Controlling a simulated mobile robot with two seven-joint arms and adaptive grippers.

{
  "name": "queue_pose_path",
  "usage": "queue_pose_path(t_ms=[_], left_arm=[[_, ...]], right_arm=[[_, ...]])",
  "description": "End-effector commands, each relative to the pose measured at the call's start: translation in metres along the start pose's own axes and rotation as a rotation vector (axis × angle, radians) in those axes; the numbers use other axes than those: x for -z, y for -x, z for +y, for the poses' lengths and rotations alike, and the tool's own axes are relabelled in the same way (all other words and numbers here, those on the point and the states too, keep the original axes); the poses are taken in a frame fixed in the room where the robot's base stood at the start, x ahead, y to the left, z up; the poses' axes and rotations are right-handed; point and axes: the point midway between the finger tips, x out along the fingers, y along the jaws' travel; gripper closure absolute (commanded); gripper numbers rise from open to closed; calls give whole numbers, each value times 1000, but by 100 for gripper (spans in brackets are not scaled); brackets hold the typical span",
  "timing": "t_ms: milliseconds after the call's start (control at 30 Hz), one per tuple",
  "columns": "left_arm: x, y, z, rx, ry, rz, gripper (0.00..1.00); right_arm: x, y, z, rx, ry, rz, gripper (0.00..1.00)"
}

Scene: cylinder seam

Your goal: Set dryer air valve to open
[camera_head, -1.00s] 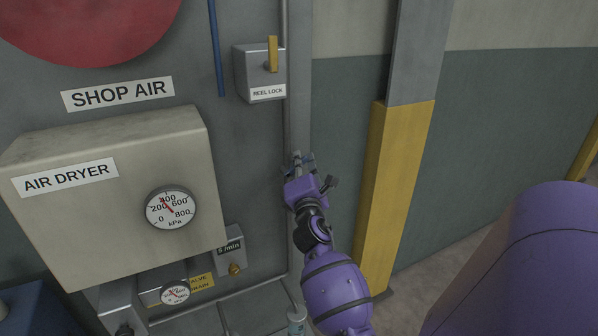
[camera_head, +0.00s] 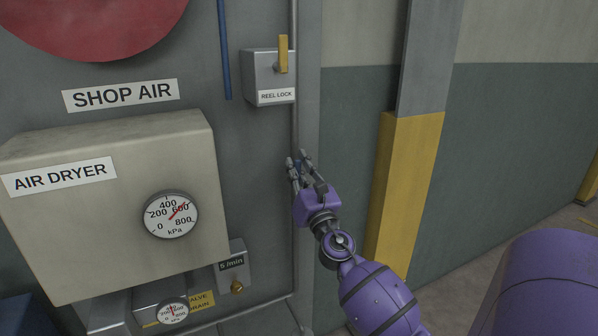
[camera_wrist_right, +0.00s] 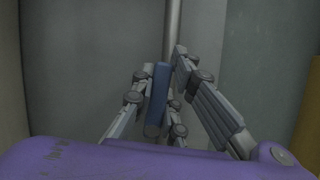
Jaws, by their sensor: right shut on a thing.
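My right gripper (camera_head: 301,165) is at the vertical grey pipe, right of the air dryer box (camera_head: 120,240). It is shut on a small blue handle (camera_wrist_right: 157,95), which stands between its fingers in the right wrist view. The handle looks roughly in line with the pipe (camera_wrist_right: 173,35) behind it. The fingers hide most of the handle and the valve body in the head view. The large dryer gauge (camera_head: 171,215) has its red needle pointing up and right, near 600 kPa. My left gripper is not in view.
A reel lock box (camera_head: 268,88) with a yellow lever is above the gripper. A yellow and grey post (camera_head: 410,170) stands to the right. A small gauge (camera_head: 173,314) and a box marked 5 /min (camera_head: 232,264) are below the dryer.

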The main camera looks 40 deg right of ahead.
Motion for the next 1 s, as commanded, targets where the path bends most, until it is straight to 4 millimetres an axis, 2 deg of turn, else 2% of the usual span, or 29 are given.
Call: queue_pose_path(t_ms=[333,867,900,1000], left_arm=[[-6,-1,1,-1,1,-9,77],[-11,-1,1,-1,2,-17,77],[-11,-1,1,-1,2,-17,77],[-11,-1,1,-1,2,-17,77]], right_arm=[[0,0,5,-48,120,-1,100],[-1,0,6,-55,139,-2,100],[-1,0,7,-56,139,-2,82],[0,0,7,-56,138,-1,69]])
